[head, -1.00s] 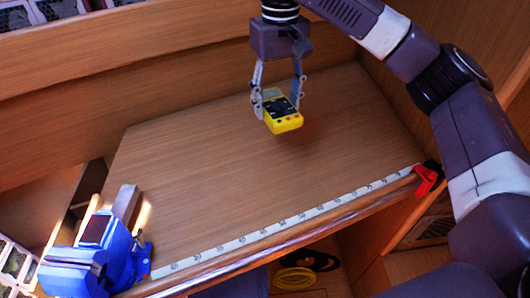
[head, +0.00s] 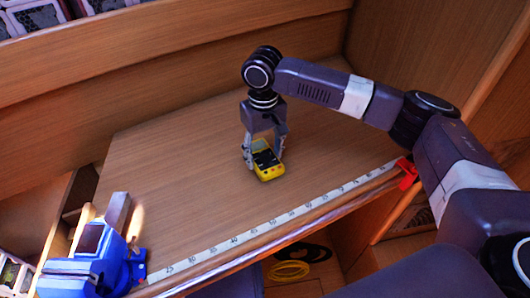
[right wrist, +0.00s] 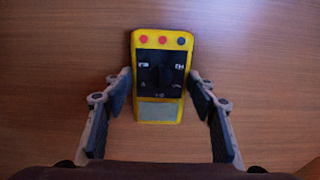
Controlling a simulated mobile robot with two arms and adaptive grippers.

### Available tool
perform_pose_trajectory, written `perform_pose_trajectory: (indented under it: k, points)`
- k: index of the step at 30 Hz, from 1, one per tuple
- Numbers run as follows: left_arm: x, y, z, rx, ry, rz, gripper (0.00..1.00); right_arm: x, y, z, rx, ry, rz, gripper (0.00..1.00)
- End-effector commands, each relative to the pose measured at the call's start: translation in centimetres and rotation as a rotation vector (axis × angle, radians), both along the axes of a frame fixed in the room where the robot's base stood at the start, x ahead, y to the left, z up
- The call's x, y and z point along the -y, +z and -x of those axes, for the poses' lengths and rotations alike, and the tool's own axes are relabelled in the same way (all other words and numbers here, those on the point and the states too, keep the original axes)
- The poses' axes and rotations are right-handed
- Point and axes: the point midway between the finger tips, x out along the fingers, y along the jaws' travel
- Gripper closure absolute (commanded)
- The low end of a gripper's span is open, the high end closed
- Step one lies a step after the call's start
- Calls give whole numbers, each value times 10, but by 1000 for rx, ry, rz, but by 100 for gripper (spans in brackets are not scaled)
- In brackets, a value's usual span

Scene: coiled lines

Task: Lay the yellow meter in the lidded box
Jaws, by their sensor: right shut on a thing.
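The yellow meter (head: 270,172) has a dark face, a grey panel and round red and dark spots along one end. My right gripper (head: 265,158) is shut on it, with a finger at each side. The right wrist view shows the meter (right wrist: 160,105) face-up between the fingertips of my right gripper (right wrist: 160,92), over bare wood. I cannot tell whether its underside touches the bench. I see no lidded box in these views. My left gripper is out of view.
The wooden bench (head: 180,190) is mostly clear. A blue vise-like device (head: 85,262) stands at its left front corner. A measuring strip (head: 270,228) runs along the front edge to a red clamp (head: 407,173). Yellow coils (head: 289,270) lie below.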

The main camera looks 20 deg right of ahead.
Motion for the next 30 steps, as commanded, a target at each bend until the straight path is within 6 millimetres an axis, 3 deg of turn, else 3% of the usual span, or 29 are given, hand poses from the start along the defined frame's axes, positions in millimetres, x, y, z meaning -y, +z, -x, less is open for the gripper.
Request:
perform_pose_trajectory:
  k: [11,12,16,26,30]
  points:
    - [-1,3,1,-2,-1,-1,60,0,-3,0,-1,0,0,78]
    - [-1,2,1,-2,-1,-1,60,0,-4,0,0,0,0,45]
    - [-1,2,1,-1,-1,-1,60,0,-4,0,0,0,0,31]
    - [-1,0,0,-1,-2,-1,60,0,-3,-1,1,0,0,31]
    - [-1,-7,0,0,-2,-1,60,-1,10,-1,3,0,-2,31]
